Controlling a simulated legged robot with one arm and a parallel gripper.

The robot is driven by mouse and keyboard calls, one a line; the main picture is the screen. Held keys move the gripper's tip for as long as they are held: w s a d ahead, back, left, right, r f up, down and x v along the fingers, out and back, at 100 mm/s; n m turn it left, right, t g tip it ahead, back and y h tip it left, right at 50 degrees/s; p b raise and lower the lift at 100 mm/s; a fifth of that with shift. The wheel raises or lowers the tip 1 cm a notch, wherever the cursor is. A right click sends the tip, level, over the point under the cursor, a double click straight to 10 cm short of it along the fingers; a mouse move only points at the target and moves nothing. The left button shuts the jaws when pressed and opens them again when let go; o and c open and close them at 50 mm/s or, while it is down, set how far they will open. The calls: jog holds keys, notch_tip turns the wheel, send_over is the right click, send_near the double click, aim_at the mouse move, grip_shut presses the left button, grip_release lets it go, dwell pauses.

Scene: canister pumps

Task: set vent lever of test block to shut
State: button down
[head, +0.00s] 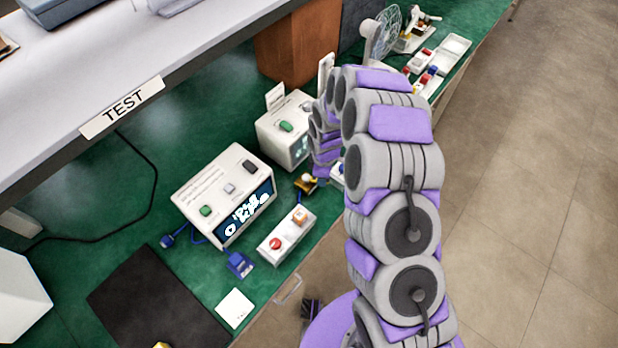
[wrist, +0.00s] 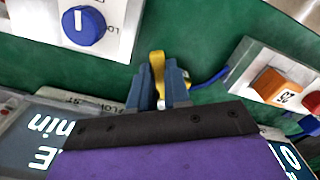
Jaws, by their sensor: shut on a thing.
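My gripper (wrist: 162,88) shows in the wrist view with its two blue-grey fingers closed around a yellow lever (wrist: 157,62), which I take as the vent lever. The lever's top sticks up between the fingertips; its lower part and most of the test block under it are hidden. In the head view a small brass-yellow block (head: 306,184) sits on the green bench between the pump boxes and my arm's end. My fingers are hidden there behind my own arm. I cannot tell the lever's exact position.
A white pump box (head: 222,192) with a lit display stands left of the block, another (head: 284,128) behind it. A white panel (head: 287,236) with red and orange buttons lies in front. A blue knob (wrist: 83,27) is close to my gripper. A blue tube (wrist: 210,80) runs beside the fingers.

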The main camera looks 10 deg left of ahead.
jog(key=shift+w+d, duration=0.1)
jog(key=shift+w, duration=0.1)
dwell(0.4)
jog(key=c, duration=1.5)
grip_release()
jog(key=shift+r, duration=0.1)
jog(key=o, duration=0.4)
jog(key=shift+d, duration=0.3)
jog(key=shift+a, duration=0.15)
